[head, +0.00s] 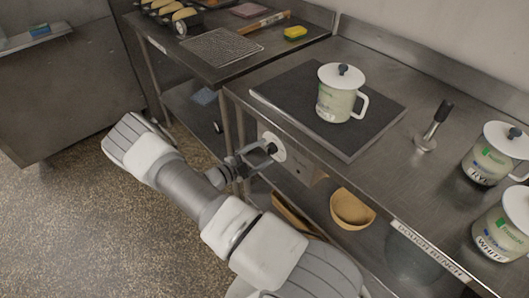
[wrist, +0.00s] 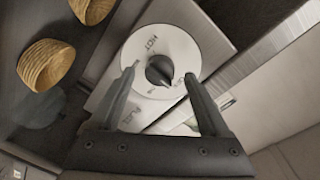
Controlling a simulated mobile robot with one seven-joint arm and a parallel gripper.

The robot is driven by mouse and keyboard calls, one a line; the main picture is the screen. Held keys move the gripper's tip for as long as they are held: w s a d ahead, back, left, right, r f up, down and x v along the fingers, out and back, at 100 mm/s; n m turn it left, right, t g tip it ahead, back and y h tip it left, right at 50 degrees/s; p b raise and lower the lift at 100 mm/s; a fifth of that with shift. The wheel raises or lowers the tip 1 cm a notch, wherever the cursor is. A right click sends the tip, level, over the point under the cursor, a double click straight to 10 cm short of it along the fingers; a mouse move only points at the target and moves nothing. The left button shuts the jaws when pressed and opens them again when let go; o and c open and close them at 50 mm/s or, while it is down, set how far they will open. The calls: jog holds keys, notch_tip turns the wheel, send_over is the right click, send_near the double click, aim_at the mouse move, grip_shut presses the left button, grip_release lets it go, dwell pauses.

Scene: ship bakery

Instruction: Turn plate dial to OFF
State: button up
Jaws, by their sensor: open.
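The plate dial (head: 271,147) is a white disc with a black knob on the front of the bench, below the dark plate (head: 385,112). In the wrist view the dial (wrist: 188,45) faces me, with its black knob (wrist: 159,69) in the middle. The word HOT reads near the disc's upper edge; the knob's narrow tip points down in the picture, towards small lettering too blurred to read. My gripper (wrist: 159,75) is open, with one finger on each side of the knob and a gap to it on both sides. It also shows in the head view (head: 254,159), right at the dial.
A lidded white mug (head: 338,105) stands on the plate. A dark-handled tool (head: 434,128) and two labelled mugs (head: 491,158) stand to the right on the bench. Woven baskets (head: 352,209) lie on the shelf below. The floor at left is clear.

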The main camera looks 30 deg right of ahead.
jog(key=s+a, duration=0.1)
jog(key=a, duration=1.5)
jog(key=shift+s+a+r, duration=0.15)
jog(key=shift+s+r, duration=0.05)
jog(key=shift+r, duration=0.2)
